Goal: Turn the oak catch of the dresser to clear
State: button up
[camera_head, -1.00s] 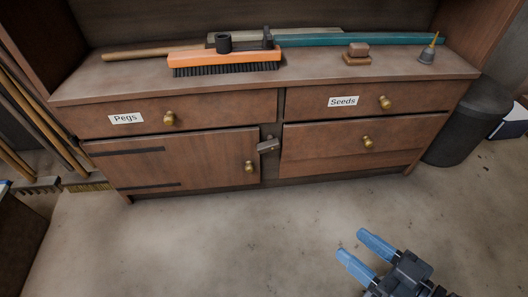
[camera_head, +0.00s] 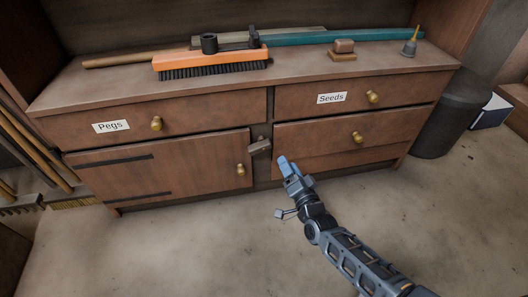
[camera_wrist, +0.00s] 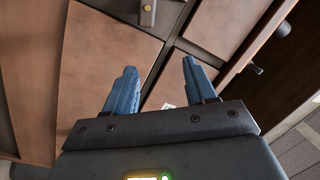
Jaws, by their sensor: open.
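The oak catch (camera_head: 260,146) is a small grey-brown block on the upright between the cupboard door (camera_head: 165,168) and the drawers on the right of the dresser (camera_head: 290,99). It lies nearly level, slightly tilted, and its left end seems to reach over the door's edge. The door looks shut. My gripper (camera_head: 284,163) is just below and right of the catch, in front of the lower right drawer, apart from it. In the wrist view the catch (camera_wrist: 148,12) shows at the top edge, beyond my open, empty fingers (camera_wrist: 159,66).
Brass knobs sit on the door (camera_head: 241,170) and the lower drawer (camera_head: 357,137). A brush (camera_head: 212,62) and a small bell (camera_head: 411,46) are on the dresser top. A dark bin (camera_head: 449,118) stands at right. The floor in front is clear.

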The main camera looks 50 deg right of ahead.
aim_at(264, 149)
jog(key=w+f+m+b, duration=0.1)
jog(key=w+b, duration=0.1)
jog(key=w, duration=0.2)
jog(key=w+d+f+m+g+h+b, duration=0.1)
jog(key=w+m+b, duration=0.1)
jog(key=w, duration=0.2)
jog(key=w+f+m+b, duration=0.2)
jog(key=w, duration=0.2)
jog(key=shift+d+g+h, duration=0.4)
jog(key=shift+w+d+r, duration=0.25)
jog(key=shift+w+d, duration=0.1)
jog(key=shift+w, duration=0.15)
grip_shut()
